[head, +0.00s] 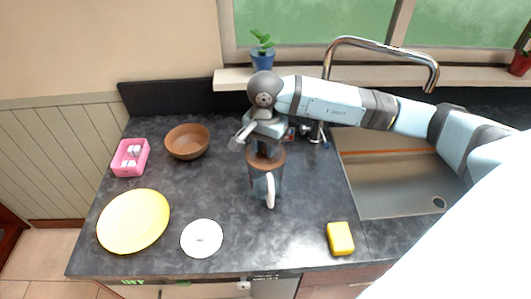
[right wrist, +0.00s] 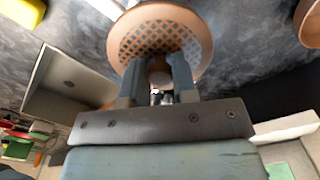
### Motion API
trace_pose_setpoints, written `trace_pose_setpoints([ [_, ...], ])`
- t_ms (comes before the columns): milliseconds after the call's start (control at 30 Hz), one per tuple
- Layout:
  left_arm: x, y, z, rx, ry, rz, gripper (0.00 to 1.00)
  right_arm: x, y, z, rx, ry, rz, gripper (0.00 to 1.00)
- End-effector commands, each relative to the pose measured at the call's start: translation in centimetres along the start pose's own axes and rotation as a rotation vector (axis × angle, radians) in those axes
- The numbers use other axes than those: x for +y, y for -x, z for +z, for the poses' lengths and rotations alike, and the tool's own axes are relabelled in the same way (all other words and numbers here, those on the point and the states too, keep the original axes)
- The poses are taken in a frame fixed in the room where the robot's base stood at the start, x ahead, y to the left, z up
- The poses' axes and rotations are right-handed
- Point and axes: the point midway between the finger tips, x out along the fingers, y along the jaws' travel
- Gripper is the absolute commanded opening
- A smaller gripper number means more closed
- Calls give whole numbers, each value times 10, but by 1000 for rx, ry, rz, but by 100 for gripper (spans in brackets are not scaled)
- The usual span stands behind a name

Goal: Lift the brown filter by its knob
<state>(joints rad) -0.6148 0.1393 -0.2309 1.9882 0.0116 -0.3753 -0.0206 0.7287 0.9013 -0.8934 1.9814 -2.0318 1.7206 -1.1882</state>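The brown filter (head: 268,161) sits at the top of a clear glass carafe (head: 258,186) with a pale handle, in the middle of the counter. In the right wrist view the filter (right wrist: 140,40) is a round brown disc with a dark perforated pattern. Its knob (right wrist: 159,73) shows between my fingers. My right gripper (head: 267,152) points down over the filter, and in the right wrist view its two fingers (right wrist: 158,72) close in on both sides of the knob. My left gripper is not in view.
A brown bowl (head: 187,141), a pink box (head: 130,157), a yellow plate (head: 133,220) and a white disc (head: 202,238) lie to the left. A yellow sponge (head: 340,238) lies front right. The sink (head: 385,185) and faucet (head: 383,44) are at the right.

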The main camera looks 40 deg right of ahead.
Motion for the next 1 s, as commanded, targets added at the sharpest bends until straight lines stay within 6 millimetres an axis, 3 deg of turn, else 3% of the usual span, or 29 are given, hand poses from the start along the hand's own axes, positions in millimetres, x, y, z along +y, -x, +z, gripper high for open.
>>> trace_pose_setpoints([
  [33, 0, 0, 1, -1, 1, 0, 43, 0, 0, 0, 0, 0, 0, 12],
  [100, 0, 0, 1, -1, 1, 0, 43, 0, 0, 0, 0, 0, 0, 3],
  [367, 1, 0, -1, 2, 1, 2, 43, 0, 1, 0, 0, 0, 0, 3],
  [567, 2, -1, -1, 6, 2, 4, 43, 0, 12, -1, 2, 0, -2, 3],
  [767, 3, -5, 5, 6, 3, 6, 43, -1, 48, -1, 3, 0, -5, 3],
  [1000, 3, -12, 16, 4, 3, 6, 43, -1, 123, 0, 4, 1, -7, 3],
])
